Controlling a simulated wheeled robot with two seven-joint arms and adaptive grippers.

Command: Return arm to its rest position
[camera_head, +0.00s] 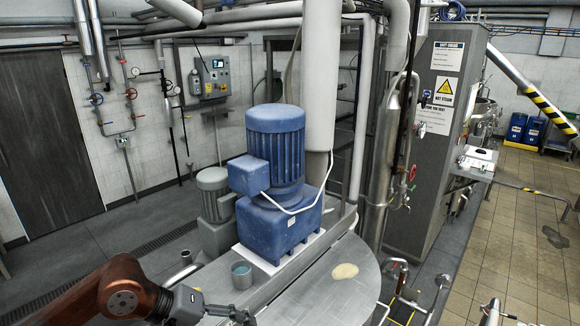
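My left arm comes in from the lower left, with a copper-brown joint and a dark grey wrist. My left gripper (238,314) is low in the picture, over the near left part of the round grey vessel lid (330,298). Its fingers are small and partly cut off by the bottom edge, so I cannot tell if they are open or shut. I see nothing clearly held in them. I cannot make out my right gripper in this view.
A blue-grey cup (242,275) stands just beyond my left gripper. A large blue motor (276,160) rises behind it. A tan spill (345,271) lies on the lid. Metal pipes and handles (400,285) stand at the lid's right. Tiled floor (510,235) is open farther right.

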